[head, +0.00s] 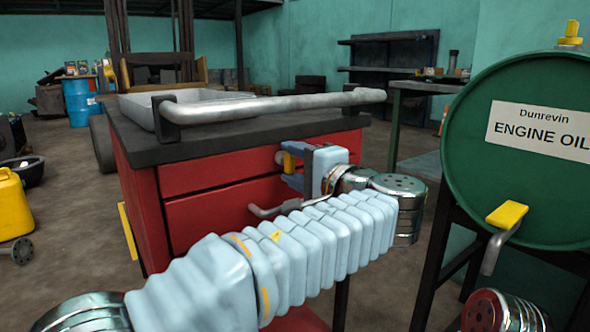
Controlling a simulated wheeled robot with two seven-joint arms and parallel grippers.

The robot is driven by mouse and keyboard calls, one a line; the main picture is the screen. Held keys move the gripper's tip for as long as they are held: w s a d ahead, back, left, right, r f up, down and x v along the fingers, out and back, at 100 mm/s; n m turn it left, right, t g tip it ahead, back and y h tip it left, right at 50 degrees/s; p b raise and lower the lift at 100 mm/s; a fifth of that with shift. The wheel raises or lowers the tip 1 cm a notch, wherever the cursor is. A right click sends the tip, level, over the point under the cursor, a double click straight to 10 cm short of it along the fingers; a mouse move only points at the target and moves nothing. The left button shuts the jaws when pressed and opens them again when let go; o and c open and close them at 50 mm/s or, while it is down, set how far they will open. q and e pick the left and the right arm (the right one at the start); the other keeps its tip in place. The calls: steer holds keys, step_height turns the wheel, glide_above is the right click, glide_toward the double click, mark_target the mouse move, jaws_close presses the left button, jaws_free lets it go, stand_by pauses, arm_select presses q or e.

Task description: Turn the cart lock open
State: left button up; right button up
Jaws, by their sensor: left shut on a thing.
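The red cart (215,215) stands in the middle, with a dark top and a long grey push handle (290,104). The cart lock (280,157) is on the upper part of the cart's front, showing as a small pale round piece with a yellow part beside it. My left gripper (289,167) is at the lock, its fingers shut around it. The gripper and wrist hide part of the lock, so its exact angle cannot be told. My right gripper is not in view.
A green engine oil drum (465,150) with a yellow-handled tap (506,215) stands close on the right. A grey tray (140,110) sits on the cart top. A yellow can (10,205) is at the far left. Open floor lies left of the cart.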

arm_select(q)
steer(key=shift+f, duration=0.1)
stand_by(0.4)
steer(key=o, duration=1.1)
steer(key=shift+c, duration=0.2)
steer(key=p+v, duration=0.1)
steer(key=v, duration=1.3)
